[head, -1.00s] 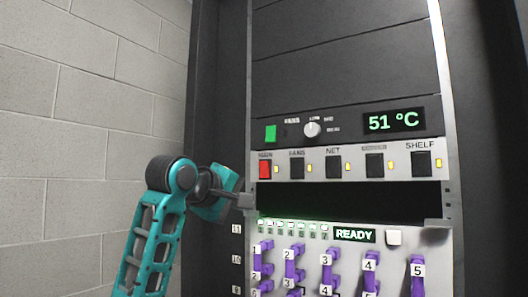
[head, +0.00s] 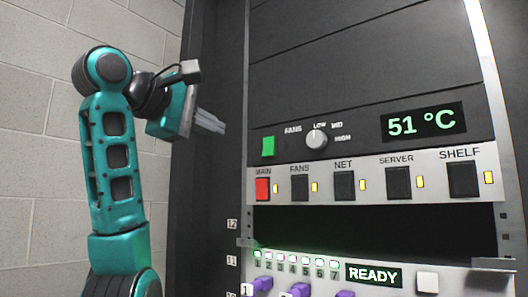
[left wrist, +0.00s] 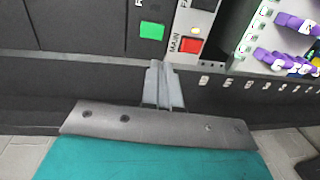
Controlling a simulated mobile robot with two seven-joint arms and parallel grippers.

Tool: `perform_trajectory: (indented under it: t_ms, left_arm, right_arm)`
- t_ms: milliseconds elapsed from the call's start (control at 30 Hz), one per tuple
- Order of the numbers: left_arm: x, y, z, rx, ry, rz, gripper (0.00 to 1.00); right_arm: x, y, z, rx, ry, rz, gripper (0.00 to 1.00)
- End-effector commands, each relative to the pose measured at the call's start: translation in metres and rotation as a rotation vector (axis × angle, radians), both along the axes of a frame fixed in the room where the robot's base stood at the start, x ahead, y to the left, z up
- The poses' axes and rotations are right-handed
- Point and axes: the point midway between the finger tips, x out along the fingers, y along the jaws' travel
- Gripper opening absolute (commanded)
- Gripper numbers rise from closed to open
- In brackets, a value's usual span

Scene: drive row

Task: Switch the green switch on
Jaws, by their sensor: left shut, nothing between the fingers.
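The green switch (head: 268,147) is a small green rocker on the dark panel, left of the fan knob and above the red MAIN switch. It also shows in the left wrist view (left wrist: 152,30), just beyond the fingertips. My left gripper (head: 222,128) is shut and empty, to the left of the green switch and slightly higher in the head view. Its closed fingers (left wrist: 160,66) point toward the panel, apart from the switch. Whether the switch is pressed in cannot be told. My right gripper is not in view.
The red MAIN switch (head: 262,189) sits close below the green one. The fan knob (head: 317,139) and a 51 °C display (head: 423,122) are to the right. Black switches with yellow lamps line the strip. A READY display (head: 373,275) and purple plugs (head: 300,290) are lower. A grey wall is at left.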

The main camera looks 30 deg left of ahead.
Motion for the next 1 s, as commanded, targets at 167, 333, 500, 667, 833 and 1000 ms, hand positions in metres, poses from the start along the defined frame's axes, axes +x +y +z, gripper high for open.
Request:
perform_trajectory:
  t_ms: [167, 333, 500, 667, 833, 1000]
  left_arm:
    - [0.0, 0.0, 0.0, 0.0, 0.0, 0.001, 0.0]
    - [0.008, -0.001, -0.001, 0.001, 0.003, 0.001, 0.0]
    - [0.035, -0.003, -0.004, 0.001, 0.006, 0.001, 0.0]
    - [0.069, -0.006, -0.009, 0.002, 0.006, -0.001, 0.0]
    - [0.103, -0.008, -0.014, 0.001, 0.005, 0.0, 0.0]
    - [0.127, -0.01, -0.017, 0.001, 0.002, 0.0, 0.0]
  right_arm:
    - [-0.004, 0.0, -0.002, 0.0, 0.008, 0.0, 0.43]
    - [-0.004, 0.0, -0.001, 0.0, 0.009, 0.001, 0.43]
    - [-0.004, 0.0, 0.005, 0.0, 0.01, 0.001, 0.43]
    - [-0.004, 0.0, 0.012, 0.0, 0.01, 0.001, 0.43]
    - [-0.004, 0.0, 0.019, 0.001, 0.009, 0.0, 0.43]
    - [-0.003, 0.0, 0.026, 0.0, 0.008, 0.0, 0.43]
